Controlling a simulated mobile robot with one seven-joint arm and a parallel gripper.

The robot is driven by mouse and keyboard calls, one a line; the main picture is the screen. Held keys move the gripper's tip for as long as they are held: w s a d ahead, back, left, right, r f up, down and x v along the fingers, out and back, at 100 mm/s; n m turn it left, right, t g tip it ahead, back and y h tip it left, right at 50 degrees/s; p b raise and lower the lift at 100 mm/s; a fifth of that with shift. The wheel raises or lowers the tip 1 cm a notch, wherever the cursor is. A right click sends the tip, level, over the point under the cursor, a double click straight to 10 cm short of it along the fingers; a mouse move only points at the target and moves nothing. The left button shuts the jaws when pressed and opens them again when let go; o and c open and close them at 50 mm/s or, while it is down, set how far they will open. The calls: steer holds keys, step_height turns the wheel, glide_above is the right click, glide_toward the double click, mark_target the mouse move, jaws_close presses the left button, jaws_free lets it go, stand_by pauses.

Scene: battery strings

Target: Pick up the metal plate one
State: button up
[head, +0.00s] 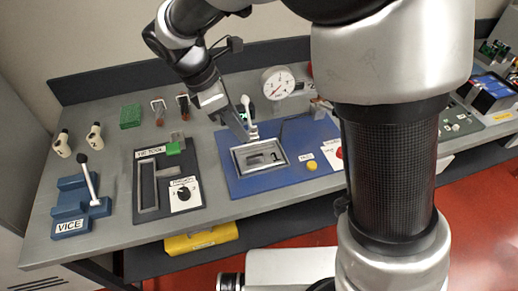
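A silver-rimmed rectangular frame (237,162) sits on a blue mat (230,182) in the middle of the bench. Inside it lies a small grey plate-like piece (256,160), which may be metal plate one; I cannot read any marking on it. My gripper (244,134) points down just above the back left of the frame. Its fingers are small and partly blend with the things behind them, so I cannot tell whether they are open or hold anything.
A blue vice (72,208) and a dark test-tool panel (146,212) with a knob lie to the left. My arm hides part of the bench's right side.

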mark_target(260, 155)
steer(key=x, duration=0.6)
steer(key=b+x, duration=0.1)
steer(key=x, duration=0.6)
steer(key=shift+w+f, duration=0.25)
steer(key=shift+f, duration=0.05)
jaws_close()
